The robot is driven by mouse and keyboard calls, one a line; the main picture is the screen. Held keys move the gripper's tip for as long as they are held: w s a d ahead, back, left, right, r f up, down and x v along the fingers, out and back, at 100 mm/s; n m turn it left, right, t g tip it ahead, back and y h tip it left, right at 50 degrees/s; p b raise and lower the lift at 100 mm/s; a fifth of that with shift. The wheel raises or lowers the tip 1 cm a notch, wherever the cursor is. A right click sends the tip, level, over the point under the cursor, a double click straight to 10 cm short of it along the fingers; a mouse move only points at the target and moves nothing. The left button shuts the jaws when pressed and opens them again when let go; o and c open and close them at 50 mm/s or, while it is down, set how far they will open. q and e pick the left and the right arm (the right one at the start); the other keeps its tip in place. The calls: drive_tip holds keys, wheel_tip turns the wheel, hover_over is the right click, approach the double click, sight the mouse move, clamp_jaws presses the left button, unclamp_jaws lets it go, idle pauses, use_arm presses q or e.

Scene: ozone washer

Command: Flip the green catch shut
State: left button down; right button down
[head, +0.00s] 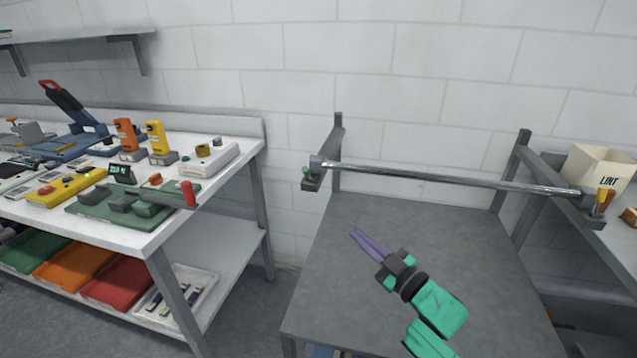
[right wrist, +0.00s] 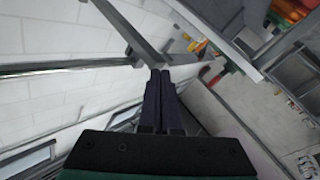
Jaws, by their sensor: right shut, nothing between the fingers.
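The small green catch (head: 306,171) sits on the bracket at the left end of a long metal rod (head: 450,180). It looks upright beside the rod's end, too small to tell its exact position. My right gripper (head: 356,236) has purple fingers, shut together with nothing between them. It is above the grey table, below and right of the green catch and apart from it. In the right wrist view the shut fingers (right wrist: 160,78) point toward the bracket end of the rod (right wrist: 60,69); I cannot make out the catch there for certain. My left gripper is out of view.
The rod spans a frame above the bare grey table (head: 400,225). The left bench (head: 150,225) holds several devices, including a green one with a red-handled lever (head: 188,194).

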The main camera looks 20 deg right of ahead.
drive_tip(key=r+n+y, duration=0.1)
drive_tip(key=r+y, duration=0.1)
drive_tip(key=s+r+n+y, duration=0.1)
drive_tip(key=r+n+y, duration=0.1)
drive_tip(key=r, duration=0.1)
drive_tip(key=shift+s+r+n+t+y, duration=0.1)
drive_tip(key=shift+s+n+t+y, duration=0.1)
drive_tip(key=shift+n+t+y, duration=0.1)
drive_tip(key=shift+w+a, duration=0.1)
drive_tip(key=p, duration=0.3)
approach(309, 174)
drive_tip(key=x, duration=0.5)
drive_tip(key=shift+w+a+r, duration=0.15)
drive_tip(key=shift+a+r, duration=0.05)
drive_tip(key=shift+r, duration=0.15)
drive_tip(key=shift+w+a, duration=0.35)
drive_tip(key=shift+w, duration=0.2)
drive_tip(key=shift+r+p, duration=0.1)
drive_tip(key=shift+p, duration=0.2)
